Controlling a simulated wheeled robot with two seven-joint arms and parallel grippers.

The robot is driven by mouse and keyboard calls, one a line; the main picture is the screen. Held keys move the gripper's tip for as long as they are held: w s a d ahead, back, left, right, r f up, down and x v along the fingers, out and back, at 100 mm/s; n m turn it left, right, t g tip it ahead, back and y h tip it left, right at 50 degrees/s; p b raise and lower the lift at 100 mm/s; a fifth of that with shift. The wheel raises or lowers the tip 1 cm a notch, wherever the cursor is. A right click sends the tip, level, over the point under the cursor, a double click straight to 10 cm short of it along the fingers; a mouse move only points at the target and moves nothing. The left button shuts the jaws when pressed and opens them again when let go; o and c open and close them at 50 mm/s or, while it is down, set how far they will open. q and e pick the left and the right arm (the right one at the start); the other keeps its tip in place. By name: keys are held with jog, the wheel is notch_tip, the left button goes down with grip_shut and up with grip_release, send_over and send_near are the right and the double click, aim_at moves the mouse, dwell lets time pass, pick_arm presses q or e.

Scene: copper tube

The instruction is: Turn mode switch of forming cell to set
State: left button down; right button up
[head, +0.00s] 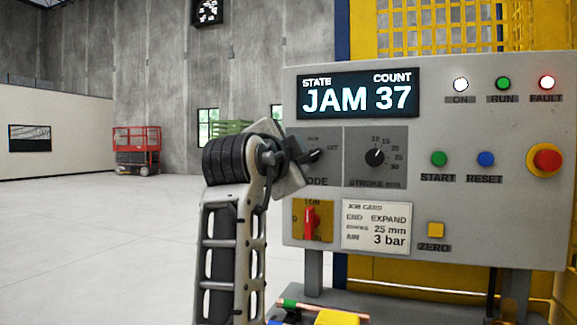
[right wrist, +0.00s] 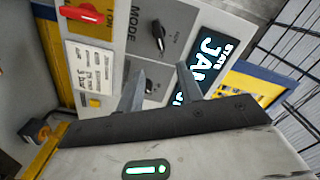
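The forming cell's grey panel (head: 470,130) carries the mode switch (head: 315,156), a black knob left of the stroke dial (head: 376,157). My arm partly covers the mode label. Marks reading SET and probably RUN show above the knob; its exact setting is unclear. In the right wrist view the mode switch (right wrist: 158,37) shows whole, with its MODE label beside it. My right gripper (right wrist: 160,80) is open, its two grey fingers apart and empty, pointing towards the panel. The knob appears beyond the fingertips, apart from them. My left gripper is not seen.
The display (head: 358,93) reads JAM 37. A red rotary switch (head: 311,223) and job card (head: 376,227) sit below the knobs. START (head: 439,158), RESET (head: 486,158) and a red emergency button (head: 545,160) are at right. Open floor lies left.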

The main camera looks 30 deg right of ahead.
jog(key=shift+v, duration=1.25)
